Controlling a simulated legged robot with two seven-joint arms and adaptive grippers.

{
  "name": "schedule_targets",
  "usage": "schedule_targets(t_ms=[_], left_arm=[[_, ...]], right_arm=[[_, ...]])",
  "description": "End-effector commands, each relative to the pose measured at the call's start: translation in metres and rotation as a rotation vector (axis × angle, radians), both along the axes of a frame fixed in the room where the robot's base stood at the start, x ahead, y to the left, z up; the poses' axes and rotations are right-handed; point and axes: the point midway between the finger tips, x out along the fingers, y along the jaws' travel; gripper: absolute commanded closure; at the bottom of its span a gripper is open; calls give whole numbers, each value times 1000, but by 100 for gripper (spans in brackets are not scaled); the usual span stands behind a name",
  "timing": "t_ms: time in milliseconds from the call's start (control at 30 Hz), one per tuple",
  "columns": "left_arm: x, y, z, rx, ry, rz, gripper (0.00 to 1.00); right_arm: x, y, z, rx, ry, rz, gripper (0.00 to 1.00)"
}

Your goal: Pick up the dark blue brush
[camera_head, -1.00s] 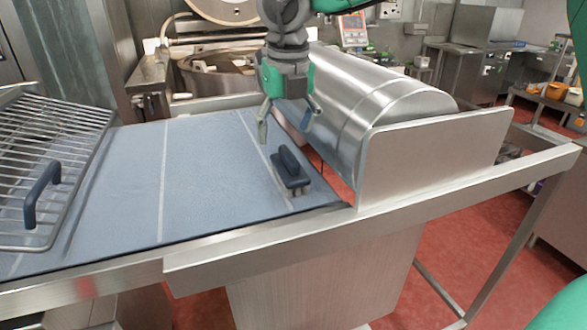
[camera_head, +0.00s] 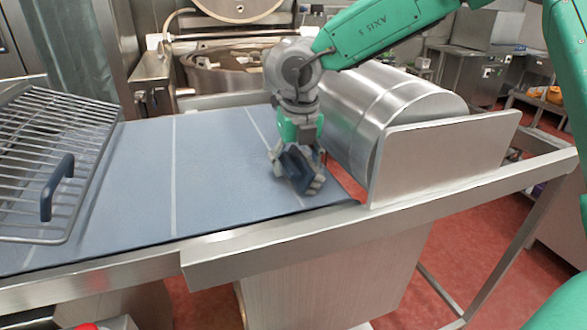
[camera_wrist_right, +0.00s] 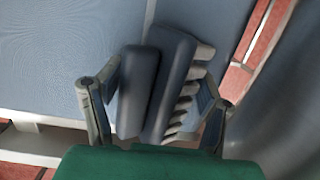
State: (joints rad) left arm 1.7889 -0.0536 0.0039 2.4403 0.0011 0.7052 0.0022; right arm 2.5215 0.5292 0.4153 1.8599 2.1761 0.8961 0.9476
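The dark blue brush (camera_head: 297,172) is at the right end of the blue belt surface (camera_head: 210,190), tilted, with its pale bristles facing right. My right gripper (camera_head: 299,158) points down from above with its fingers around the brush. In the right wrist view the brush (camera_wrist_right: 160,85) lies between the two fingers (camera_wrist_right: 158,90). The left finger is against the handle side and the right finger is at the bristle side. I cannot tell whether the brush is clear of the surface. My left gripper is not in view.
A wire rack (camera_head: 50,150) with a dark blue handle (camera_head: 56,188) stands at the left. A shiny steel drum (camera_head: 395,110) and an upright steel plate (camera_head: 440,160) stand close to the right. A kettle (camera_head: 228,72) is behind. The belt's middle is clear.

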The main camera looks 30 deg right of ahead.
Motion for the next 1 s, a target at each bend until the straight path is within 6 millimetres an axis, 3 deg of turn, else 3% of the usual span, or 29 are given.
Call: schedule_targets(t_ms=[33,67,100,267,300,567,1000], left_arm=[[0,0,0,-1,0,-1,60],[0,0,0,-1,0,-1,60],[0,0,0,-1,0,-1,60],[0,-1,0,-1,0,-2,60],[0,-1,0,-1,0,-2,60],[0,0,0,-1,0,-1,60],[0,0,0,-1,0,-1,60]], right_arm=[[-1,-1,0,2,-1,-1,57],[-1,-1,0,3,-1,-1,68],[-1,-1,1,3,-2,-1,69],[1,3,2,0,-2,0,69],[1,4,2,-2,-2,1,74],[2,8,9,-3,-6,1,74],[2,5,88,2,-7,0,74]])
